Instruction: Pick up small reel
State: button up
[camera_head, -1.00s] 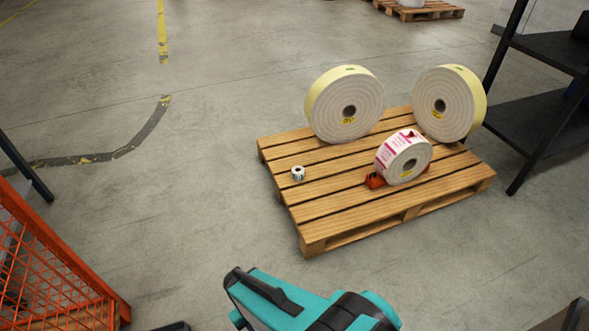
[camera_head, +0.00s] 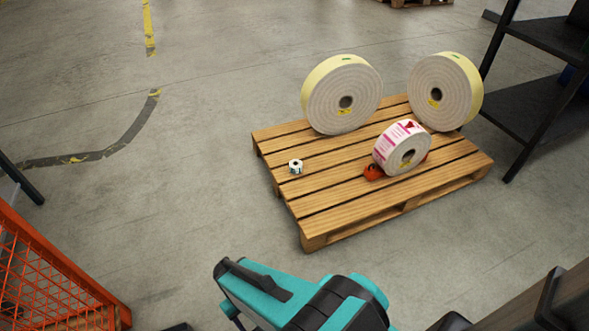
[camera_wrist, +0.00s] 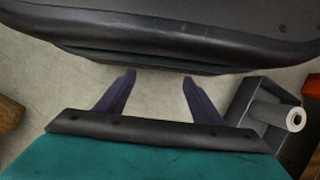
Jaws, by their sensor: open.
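The small reel (camera_head: 296,166) is a tiny white roll with a dark core. It stands near the left edge of the wooden pallet (camera_head: 330,213) in the head view. My gripper (camera_wrist: 158,80) shows in the wrist view with two dark fingers apart and nothing between them. Behind the fingers are a dark padded edge and bare floor. The small reel cannot be made out in the wrist view. In the head view, my teal and black arm is at the bottom, apart from the pallet, and the fingers are not visible there.
Two large yellow-edged reels (camera_head: 342,95) (camera_head: 445,92) stand at the pallet's back. A pink-printed reel (camera_head: 401,148) sits on an orange holder (camera_head: 373,172). A dark shelf (camera_head: 528,110) is at right, an orange mesh fence (camera_head: 45,270) at lower left. Floor left of the pallet is clear.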

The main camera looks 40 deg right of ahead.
jog(key=shift+o, duration=1.2)
jog(key=w+f+m+t+y+b, duration=0.2)
jog(key=w+f+m+y, duration=0.2)
jog(key=w, duration=0.5)
jog(key=shift+w+m, duration=0.15)
jog(key=shift+m, duration=0.65)
jog(key=w+d+m+t+y+b, duration=0.25)
jog(key=w+d+m+t, duration=0.4)
jog(key=w, duration=0.55)
jog(key=w+d+m+t+y+b, duration=0.1)
jog(key=w+d+m+t+b, duration=0.25)
jog(key=w+d+m, duration=0.7)
jog(key=w+d+r+m+t+h, duration=0.2)
jog(key=w+d+r+t, duration=0.15)
jog(key=w+d, duration=0.65)
jog(key=s+d+r+m+t+h+b, duration=0.1)
jog(key=d+r+m+t+h, duration=0.1)
jog(key=d, duration=1)
jog(key=s+d+r+m+t+h+b, duration=0.2)
jog(key=d+m, duration=0.4)
jog(key=d, duration=0.6)
jog(key=s+d+r+m+t+h+b, duration=0.1)
jog(key=d+r+m+t+h, duration=0.2)
jog(key=d, duration=0.9)
jog(key=shift+s+d+r+m+h, duration=0.3)
jog(key=shift+d+r+m+h, duration=0.1)
jog(key=shift+m+h, duration=0.65)
jog(key=shift+a, duration=0.1)
